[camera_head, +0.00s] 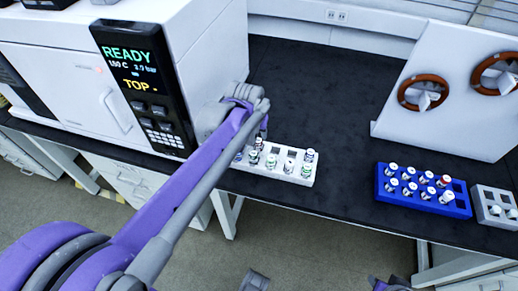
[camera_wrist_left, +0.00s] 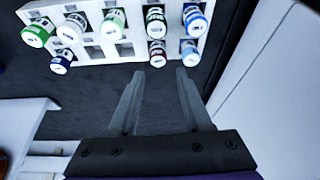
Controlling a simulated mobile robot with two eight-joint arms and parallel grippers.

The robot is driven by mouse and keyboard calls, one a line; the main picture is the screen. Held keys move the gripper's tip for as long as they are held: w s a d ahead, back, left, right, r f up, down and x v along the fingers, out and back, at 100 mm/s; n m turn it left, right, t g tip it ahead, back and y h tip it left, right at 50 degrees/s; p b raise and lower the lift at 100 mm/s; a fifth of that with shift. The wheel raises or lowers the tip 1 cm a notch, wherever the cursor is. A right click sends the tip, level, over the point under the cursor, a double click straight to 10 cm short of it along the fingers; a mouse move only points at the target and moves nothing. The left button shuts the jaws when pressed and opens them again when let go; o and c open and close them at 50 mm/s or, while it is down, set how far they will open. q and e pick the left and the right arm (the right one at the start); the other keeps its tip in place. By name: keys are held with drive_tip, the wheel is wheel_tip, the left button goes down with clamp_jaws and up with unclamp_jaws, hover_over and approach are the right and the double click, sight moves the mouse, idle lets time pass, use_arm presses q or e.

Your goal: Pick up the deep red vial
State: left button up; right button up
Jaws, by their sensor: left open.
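A vial with a dark brownish-red band and a pale cap (camera_wrist_left: 157,52) sits in the white rack (camera_wrist_left: 108,52) in the left wrist view. It is the closest match to deep red there. My left gripper (camera_wrist_left: 161,74) is open and empty, its fingertips just short of this vial and either side of it. In the head view the left arm reaches over the left end of the white rack (camera_head: 304,180), and its wrist hides the fingers and part of the rack. My right gripper's fingers do not show.
Green, black, blue and white banded vials stand around it in the rack, including a blue one (camera_wrist_left: 189,50) close to the right finger. The instrument (camera_head: 150,75) stands behind my left arm. Bare dark bench lies between the racks.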

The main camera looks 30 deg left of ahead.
sight(258, 141)
use_arm(q)
drive_tip(key=x, duration=0.2)
drive_tip(key=shift+w+a+f, duration=0.1)
drive_tip(key=shift+w+f, duration=0.05)
drive_tip(key=shift+f, duration=0.2)
drive_tip(key=b+x, duration=0.1)
drive_tip(key=x, duration=0.3)
drive_tip(key=shift+w+f, duration=0.1)
drive_tip(key=shift+f, duration=0.25)
clamp_jaws()
